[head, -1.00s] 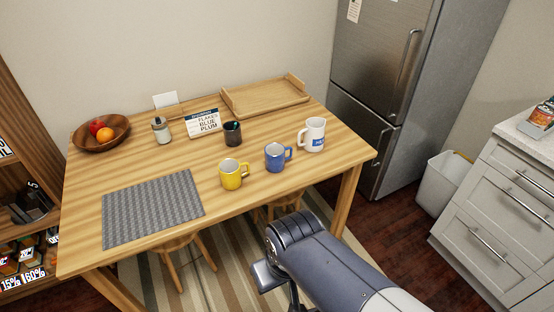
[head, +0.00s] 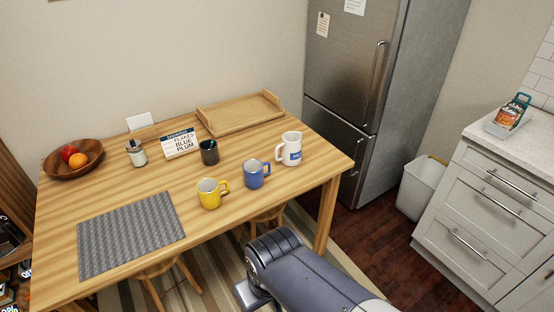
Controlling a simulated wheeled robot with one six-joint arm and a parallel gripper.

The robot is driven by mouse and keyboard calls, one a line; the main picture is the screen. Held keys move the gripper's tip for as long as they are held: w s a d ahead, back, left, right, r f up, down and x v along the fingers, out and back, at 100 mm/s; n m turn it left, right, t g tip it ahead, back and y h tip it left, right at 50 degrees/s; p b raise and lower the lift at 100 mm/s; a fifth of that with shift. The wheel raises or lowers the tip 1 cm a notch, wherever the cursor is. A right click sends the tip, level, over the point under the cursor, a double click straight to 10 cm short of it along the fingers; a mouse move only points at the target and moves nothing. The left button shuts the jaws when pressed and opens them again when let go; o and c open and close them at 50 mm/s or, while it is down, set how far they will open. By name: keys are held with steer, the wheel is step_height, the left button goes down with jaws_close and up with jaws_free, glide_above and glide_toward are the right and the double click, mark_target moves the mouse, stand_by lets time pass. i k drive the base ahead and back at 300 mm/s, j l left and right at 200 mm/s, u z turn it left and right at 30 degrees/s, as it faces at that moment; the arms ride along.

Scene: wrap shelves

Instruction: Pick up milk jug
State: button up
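The milk jug (head: 287,150) is white with a blue label and has its handle on the left. It stands upright on the wooden table (head: 215,171) near the right end. A blue mug (head: 256,174) stands to its left and nearer, and a yellow mug (head: 210,193) stands further left. My arm reaches in from the bottom of the head view, in front of the table edge and apart from the jug. My gripper's fingers cannot be made out, so its state is unclear.
A wooden tray (head: 240,113), a dark cup (head: 209,152), a lettered sign (head: 180,144), a small jar (head: 136,153), a fruit bowl (head: 73,171) and a grey mat (head: 130,236) are on the table. The fridge (head: 350,75) stands behind right, with a white bin (head: 420,187) and drawers (head: 490,210) further right.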

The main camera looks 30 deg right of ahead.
mark_target(291, 144)
steer(key=l+u, duration=0.25)
steer(key=l, duration=0.65)
steer(key=l+u, duration=0.25)
steer(key=l, duration=0.7)
